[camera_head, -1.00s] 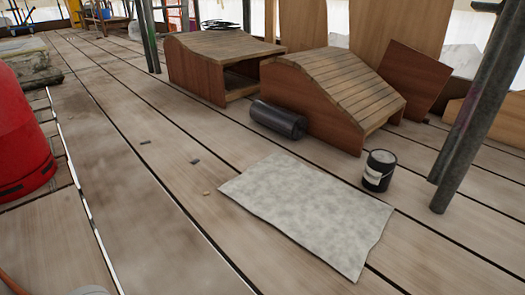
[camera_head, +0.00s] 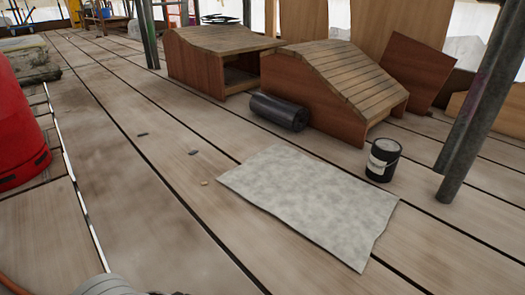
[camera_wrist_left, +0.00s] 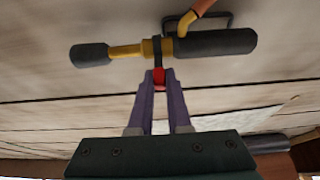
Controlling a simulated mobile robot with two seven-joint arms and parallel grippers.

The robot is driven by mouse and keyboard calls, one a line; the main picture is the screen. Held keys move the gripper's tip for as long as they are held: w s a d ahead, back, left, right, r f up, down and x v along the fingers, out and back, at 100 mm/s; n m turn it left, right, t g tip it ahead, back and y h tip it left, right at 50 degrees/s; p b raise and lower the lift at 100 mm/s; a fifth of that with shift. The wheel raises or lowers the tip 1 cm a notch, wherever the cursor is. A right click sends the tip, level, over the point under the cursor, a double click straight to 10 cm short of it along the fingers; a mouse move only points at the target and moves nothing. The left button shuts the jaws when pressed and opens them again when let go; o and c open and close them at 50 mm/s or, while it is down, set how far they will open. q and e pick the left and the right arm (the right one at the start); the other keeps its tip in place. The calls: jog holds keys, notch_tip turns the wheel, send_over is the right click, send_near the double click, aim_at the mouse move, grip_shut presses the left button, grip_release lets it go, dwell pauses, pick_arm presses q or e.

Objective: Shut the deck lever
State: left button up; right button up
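In the left wrist view a tool-like fitting lies across the top, with a black grip (camera_wrist_left: 217,43), a brass-yellow middle (camera_wrist_left: 135,50) and a dark left end (camera_wrist_left: 89,55). A small red lever-like part (camera_wrist_left: 159,78) hangs below its middle. My left gripper (camera_wrist_left: 159,77) has purple fingers close together, their tips at the red part, which shows between them. Whether they press on it is unclear. The fitting is not seen in the head view, where a grey part of my left arm shows at the bottom edge. My right gripper is not in view.
An orange hose (camera_wrist_left: 205,7) meets the fitting. A grey mat (camera_head: 310,200) lies on the plank deck, near a black can (camera_head: 383,160), a dark roll (camera_head: 279,110) and two wooden slatted boxes (camera_head: 325,85). A red object (camera_head: 18,130) stands left. The deck between is mostly clear.

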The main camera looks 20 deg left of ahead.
pick_arm(q)
grip_shut()
